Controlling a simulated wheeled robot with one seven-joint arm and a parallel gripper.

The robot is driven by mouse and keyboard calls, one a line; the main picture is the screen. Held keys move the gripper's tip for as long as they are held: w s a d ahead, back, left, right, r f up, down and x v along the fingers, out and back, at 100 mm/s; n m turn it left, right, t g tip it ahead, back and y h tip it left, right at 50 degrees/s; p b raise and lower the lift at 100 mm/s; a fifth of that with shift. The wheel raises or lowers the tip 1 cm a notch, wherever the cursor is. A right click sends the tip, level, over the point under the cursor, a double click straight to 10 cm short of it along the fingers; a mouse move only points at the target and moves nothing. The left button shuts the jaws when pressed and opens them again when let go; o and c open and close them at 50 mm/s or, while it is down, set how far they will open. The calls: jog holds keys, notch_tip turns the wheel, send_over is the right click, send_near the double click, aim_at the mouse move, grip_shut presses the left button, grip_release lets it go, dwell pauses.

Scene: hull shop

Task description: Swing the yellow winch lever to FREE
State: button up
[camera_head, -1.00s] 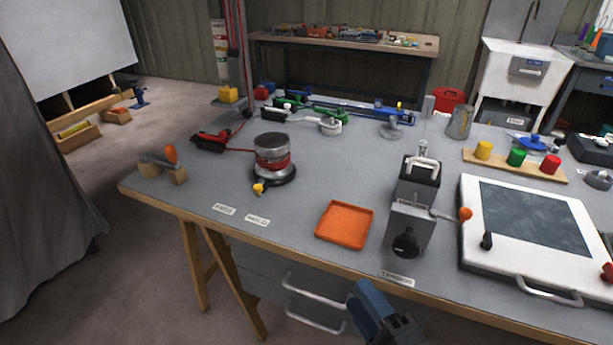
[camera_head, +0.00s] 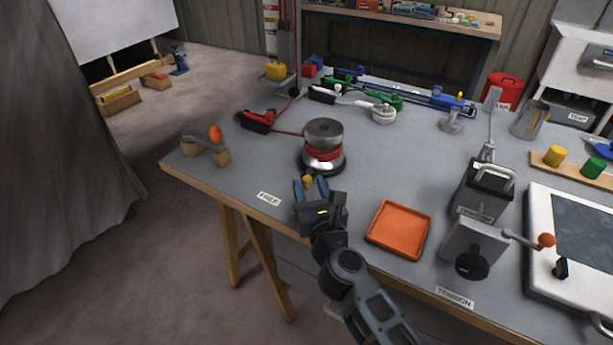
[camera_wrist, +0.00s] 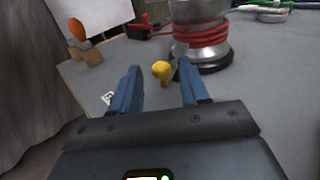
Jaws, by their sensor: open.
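The winch (camera_head: 323,148) is a silver drum with red rope wound round it on a dark base. Its small yellow lever knob (camera_head: 307,180) sticks out at the winch's front; the lever arm is mostly hidden behind my gripper. The FREE label (camera_head: 269,198) lies on the bench left of my gripper. My gripper (camera_head: 312,188) is open, its blue fingers pointing at the winch. In the wrist view the yellow knob (camera_wrist: 161,70) shows ahead, between the lines of the two fingers (camera_wrist: 158,82), with clear space around it; I see no contact.
An orange tray (camera_head: 399,230) sits right of my gripper, with the tension box (camera_head: 472,250) beyond it. A wooden block stand with an orange-knobbed tool (camera_head: 206,146) is at the left bench corner. Bare bench lies left of the winch.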

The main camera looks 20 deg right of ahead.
aim_at(308, 182)
jog(key=shift+w+d, duration=0.15)
jog(key=shift+w, duration=0.7)
jog(key=shift+w+d, duration=0.15)
jog(key=shift+w, duration=0.7)
grip_shut()
